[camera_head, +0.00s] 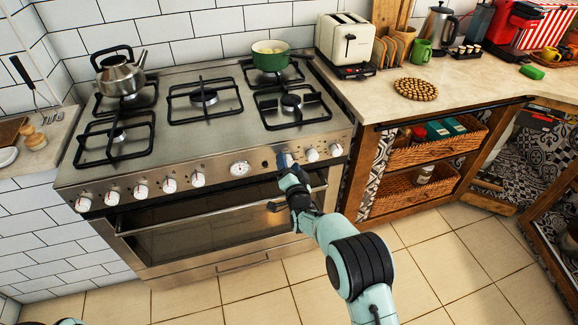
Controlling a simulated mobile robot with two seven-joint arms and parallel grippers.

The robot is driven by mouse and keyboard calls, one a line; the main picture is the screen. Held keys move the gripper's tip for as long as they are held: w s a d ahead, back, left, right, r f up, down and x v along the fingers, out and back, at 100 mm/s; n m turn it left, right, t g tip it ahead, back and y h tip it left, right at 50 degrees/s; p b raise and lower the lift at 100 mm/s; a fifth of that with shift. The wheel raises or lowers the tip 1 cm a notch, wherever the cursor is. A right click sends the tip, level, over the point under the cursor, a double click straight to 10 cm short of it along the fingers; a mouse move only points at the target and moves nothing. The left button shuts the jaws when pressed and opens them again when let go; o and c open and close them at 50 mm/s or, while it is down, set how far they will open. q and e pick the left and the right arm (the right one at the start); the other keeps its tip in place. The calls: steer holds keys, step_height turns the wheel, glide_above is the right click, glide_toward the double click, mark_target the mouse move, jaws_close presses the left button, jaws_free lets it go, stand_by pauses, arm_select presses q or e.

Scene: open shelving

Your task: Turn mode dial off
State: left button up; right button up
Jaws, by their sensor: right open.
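The stainless-steel stove (225,137) has a front panel with a row of white-capped dials. Several dials sit to the left of a round clock-like gauge (239,169). To the right of the gauge, a dial (312,155) and another dial (335,149) show clearly. My right gripper (285,160) is at the panel between the gauge and these two dials. Its fingers cover that part of the panel, so any dial there is hidden. The gripper is open; I cannot tell whether it touches anything. No label marks the mode dial legibly. My left gripper is out of view.
The oven door handle (180,217) runs across the front below the dials, close under my right gripper. A kettle (120,76) and a green pot (270,56) stand on the stove. A counter with wicker baskets (408,190) is on the right. The tiled floor (450,255) is clear.

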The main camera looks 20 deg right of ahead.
steer(key=c, duration=1.1)
steer(key=shift+o, duration=0.2)
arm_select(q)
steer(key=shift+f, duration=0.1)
arm_select(e)
steer(key=shift+n+b, duration=0.75)
steer(key=shift+n, duration=0.75)
steer(key=n+b, duration=0.1)
steer(key=n, duration=0.3)
steer(key=shift+f+n+t, duration=0.1)
steer(key=shift+n+t, duration=0.2)
steer(key=shift+n+y+b, duration=0.3)
steer(key=shift+n, duration=0.2)
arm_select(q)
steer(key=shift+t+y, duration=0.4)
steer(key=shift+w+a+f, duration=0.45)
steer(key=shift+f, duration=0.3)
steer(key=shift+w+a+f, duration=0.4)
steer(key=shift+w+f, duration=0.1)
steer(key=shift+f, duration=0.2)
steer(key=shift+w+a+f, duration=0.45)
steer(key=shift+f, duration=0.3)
arm_select(e)
steer(key=shift+n, duration=1.9)
